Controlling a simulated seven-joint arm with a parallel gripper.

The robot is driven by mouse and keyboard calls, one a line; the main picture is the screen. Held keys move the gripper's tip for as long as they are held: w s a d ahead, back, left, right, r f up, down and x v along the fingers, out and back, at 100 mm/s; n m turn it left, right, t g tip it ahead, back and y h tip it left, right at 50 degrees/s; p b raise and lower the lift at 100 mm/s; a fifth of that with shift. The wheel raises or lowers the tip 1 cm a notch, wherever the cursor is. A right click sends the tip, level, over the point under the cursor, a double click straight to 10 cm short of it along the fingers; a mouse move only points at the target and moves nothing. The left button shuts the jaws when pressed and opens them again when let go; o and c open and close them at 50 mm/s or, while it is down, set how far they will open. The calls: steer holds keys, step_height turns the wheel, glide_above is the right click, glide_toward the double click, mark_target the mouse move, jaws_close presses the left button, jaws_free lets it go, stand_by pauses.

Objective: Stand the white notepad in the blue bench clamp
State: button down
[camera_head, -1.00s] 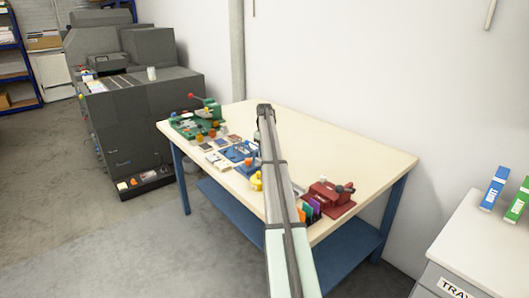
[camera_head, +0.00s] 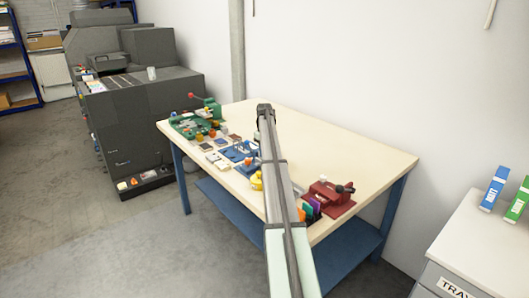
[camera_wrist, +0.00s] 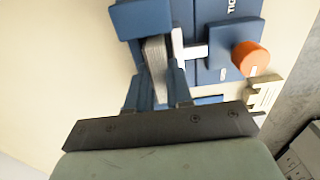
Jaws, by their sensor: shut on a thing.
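The blue bench clamp (camera_wrist: 228,42) fills the upper middle of the wrist view, with an orange knob at its right and a blue block at upper left. The white notepad (camera_wrist: 156,62) shows its pale page edges between my two fingers. My gripper (camera_wrist: 156,88) is shut on it. The notepad's far end is beside the clamp's blue parts; I cannot tell whether it is seated between the jaws.
The cream bench (camera_head: 350,150) also bears a green fixture (camera_head: 206,108), a red vise (camera_head: 330,195), a yellow item (camera_head: 256,182) and several small pads. A pale slotted piece (camera_wrist: 264,92) lies close to the orange knob. The bench's back right is clear.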

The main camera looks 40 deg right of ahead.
steer(key=shift+f, duration=0.55)
steer(key=c, duration=1.3)
jaws_free()
step_height(320, 180, up, 11)
stand_by(0.8)
